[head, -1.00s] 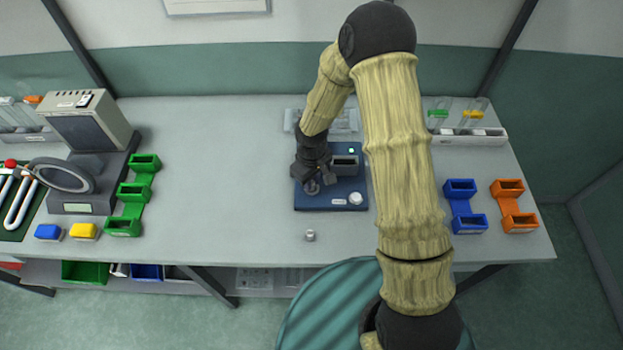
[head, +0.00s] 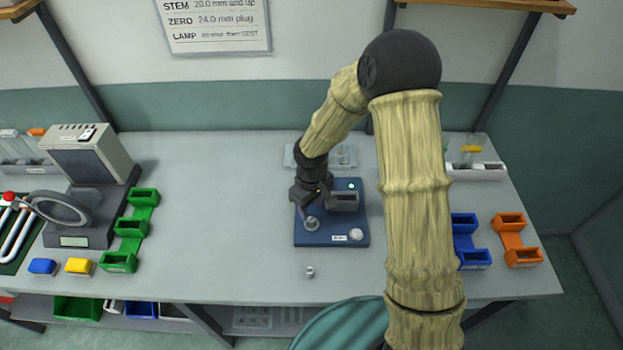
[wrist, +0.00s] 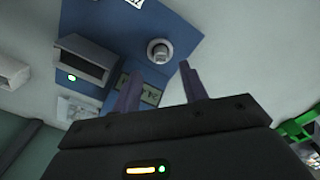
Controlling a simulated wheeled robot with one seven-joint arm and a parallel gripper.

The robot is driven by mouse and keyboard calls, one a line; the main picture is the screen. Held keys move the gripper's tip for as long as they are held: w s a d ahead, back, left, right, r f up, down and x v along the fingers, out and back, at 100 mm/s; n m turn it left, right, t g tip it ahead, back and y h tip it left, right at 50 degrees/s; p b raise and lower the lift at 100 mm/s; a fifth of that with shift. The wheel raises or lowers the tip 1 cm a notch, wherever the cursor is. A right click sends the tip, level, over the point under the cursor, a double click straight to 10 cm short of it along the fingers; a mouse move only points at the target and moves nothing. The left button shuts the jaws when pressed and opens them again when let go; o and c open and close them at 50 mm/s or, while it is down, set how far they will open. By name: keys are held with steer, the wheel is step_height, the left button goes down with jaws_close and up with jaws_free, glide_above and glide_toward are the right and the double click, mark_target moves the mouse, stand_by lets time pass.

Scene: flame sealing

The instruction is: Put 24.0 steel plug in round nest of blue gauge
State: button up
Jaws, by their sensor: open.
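The blue gauge (head: 325,239) lies on the bench in the middle of the head view, and its blue plate also shows in the wrist view (wrist: 190,25). A round steel piece (wrist: 160,50) stands upright at the gauge's round nest; it shows at front left of the gauge in the head view (head: 312,224). I cannot tell whether it is fully seated. My gripper (wrist: 158,82) is open, its fingers apart and empty, a little away from this piece. A second small steel cylinder (head: 310,271) stands on the bench in front of the gauge.
A grey slotted block (head: 345,201), a lit green lamp (head: 351,186) and a white button (head: 356,235) are on the gauge. Green bins (head: 131,229) stand left; blue bins (head: 474,257) and orange bins (head: 523,257) stand right.

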step_height(320, 180, up, 12)
steer(key=b, duration=0.1)
steer(key=shift+r, duration=0.25)
stand_by(0.9)
steer(key=s+d+r+m+t, duration=0.1)
steer(key=s+d+m+t, duration=0.1)
steer(key=s+d+m, duration=0.6)
steer(key=s+d, duration=0.4)
steer(key=d, duration=0.1)
steer(key=shift+s+d+r+m+t, duration=0.3)
steer(key=shift+r, duration=0.05)
steer(key=shift+c, duration=0.2)
stand_by(1.3)
